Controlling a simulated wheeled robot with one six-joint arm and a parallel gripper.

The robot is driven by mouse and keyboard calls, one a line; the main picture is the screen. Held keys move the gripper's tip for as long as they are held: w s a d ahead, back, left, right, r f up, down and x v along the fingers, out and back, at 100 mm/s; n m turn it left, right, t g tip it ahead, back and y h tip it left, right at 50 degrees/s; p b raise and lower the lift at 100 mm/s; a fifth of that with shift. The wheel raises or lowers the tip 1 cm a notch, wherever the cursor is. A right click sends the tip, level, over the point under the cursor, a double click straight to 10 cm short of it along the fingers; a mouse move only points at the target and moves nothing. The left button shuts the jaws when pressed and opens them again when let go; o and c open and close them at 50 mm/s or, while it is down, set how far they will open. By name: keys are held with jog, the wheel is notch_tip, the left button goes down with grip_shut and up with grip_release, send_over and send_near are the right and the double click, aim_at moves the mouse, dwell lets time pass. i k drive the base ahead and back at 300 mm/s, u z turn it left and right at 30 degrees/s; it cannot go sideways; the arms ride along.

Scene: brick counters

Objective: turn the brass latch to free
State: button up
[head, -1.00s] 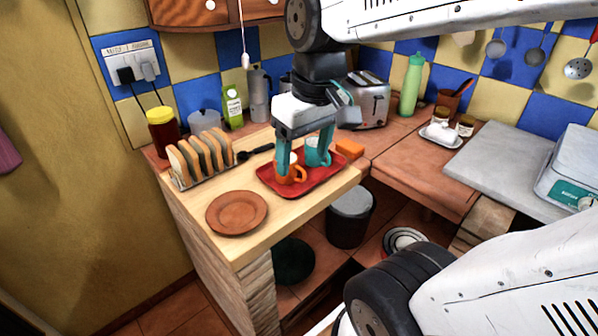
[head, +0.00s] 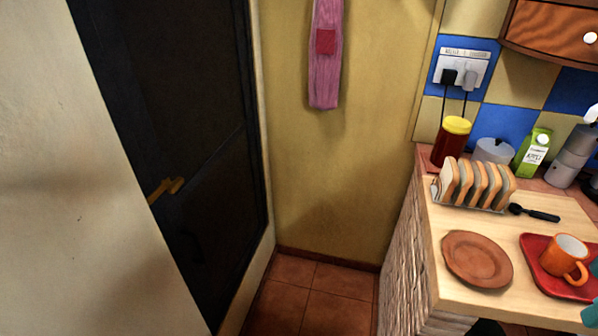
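The brass latch (head: 165,188) is a small yellow-gold handle on the left side of a dark door (head: 190,120) in the head view. Its fine shape is hard to make out against the dark panel. My gripper is not recognisable in the current view. Small teal slivers show at the lower right edge, and I cannot tell whether they belong to a mug or to my gripper.
A pale wall (head: 60,200) stands left of the door. Clear tiled floor (head: 310,290) lies before the yellow wall. At right, the counter holds a brown plate (head: 477,258), a toast rack (head: 475,185) and an orange mug (head: 567,256) on a red tray (head: 535,245).

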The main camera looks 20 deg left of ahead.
aim_at(172, 187)
jog(key=u, duration=1.1)
jog(key=k, duration=0.35)
jog(key=u, duration=0.55)
jog(key=i, duration=0.5)
jog(key=k, duration=0.5)
jog(key=u, duration=1.2)
jog(key=i, duration=0.6)
jog(key=z, duration=0.95)
